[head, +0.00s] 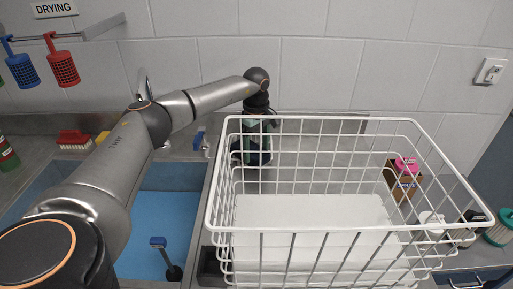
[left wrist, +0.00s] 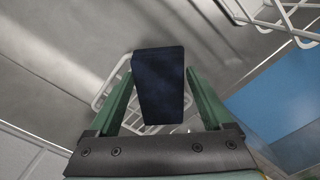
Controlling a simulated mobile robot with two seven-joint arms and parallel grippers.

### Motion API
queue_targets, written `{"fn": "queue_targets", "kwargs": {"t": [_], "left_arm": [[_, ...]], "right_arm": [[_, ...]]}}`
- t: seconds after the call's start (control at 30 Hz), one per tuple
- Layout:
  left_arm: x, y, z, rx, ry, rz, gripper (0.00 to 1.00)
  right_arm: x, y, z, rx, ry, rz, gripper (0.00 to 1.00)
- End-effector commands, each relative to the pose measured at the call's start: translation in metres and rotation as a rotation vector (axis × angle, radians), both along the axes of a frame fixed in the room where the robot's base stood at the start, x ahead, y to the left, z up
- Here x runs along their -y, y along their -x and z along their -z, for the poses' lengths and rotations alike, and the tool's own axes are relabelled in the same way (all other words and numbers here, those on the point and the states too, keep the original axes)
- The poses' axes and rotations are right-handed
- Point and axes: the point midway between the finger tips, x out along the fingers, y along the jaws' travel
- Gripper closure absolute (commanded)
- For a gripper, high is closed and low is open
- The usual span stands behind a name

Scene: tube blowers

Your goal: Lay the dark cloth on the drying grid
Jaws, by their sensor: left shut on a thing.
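My left gripper (head: 252,151) is behind the white wire basket, over the metal counter, partly hidden by the basket's wires. In the left wrist view its two green fingers stand either side of a dark navy, block-shaped folded cloth (left wrist: 160,90). The gripper is shut on the cloth, which also shows as a dark patch in the head view (head: 259,158). A white wire frame with rounded corners (left wrist: 101,97), perhaps the drying grid, shows behind the cloth; the cloth hides part of it. I cannot tell whether they touch. My right gripper is not in view.
The large white wire basket (head: 310,234) stands close in front of the gripper. A sink with a blue bottom (head: 165,215) lies left. The tiled wall (head: 330,65) is behind. Red and blue cups (head: 63,68) hang under the DRYING sign (head: 53,8).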

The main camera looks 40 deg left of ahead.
Motion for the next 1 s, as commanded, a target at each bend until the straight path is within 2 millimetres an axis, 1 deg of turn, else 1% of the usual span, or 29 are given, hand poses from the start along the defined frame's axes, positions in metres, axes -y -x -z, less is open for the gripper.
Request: {"fn": "queue_targets", "kwargs": {"t": [0.2, 0.23, 0.37, 0.57, 0.7, 0.77, 0.83, 1.0], "left_arm": [[0.000, 0.000, 0.003, 0.000, 0.000, 0.001, 0.70], [0.000, 0.000, 0.002, 0.000, 0.000, 0.001, 0.14], [0.000, 0.000, 0.002, 0.000, 0.000, 0.001, 0.00], [0.000, 0.000, 0.002, 0.000, 0.000, 0.001, 0.00], [0.000, -0.001, -0.005, 0.002, 0.000, 0.001, 0.00], [0.000, -0.001, -0.013, 0.003, 0.000, 0.001, 0.00], [0.000, -0.001, -0.026, 0.005, 0.000, 0.001, 0.00], [0.001, -0.001, -0.064, 0.006, 0.000, 0.001, 0.00]], "right_arm": [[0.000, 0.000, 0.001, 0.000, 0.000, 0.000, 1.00], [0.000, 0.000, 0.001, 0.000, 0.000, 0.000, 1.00], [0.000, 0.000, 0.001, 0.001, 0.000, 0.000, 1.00], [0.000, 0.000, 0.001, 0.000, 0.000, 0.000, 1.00], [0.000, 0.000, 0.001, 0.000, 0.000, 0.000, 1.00], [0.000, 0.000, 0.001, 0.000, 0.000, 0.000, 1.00], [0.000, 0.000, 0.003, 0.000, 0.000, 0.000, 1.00], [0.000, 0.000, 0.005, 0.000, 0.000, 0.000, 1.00]]}}
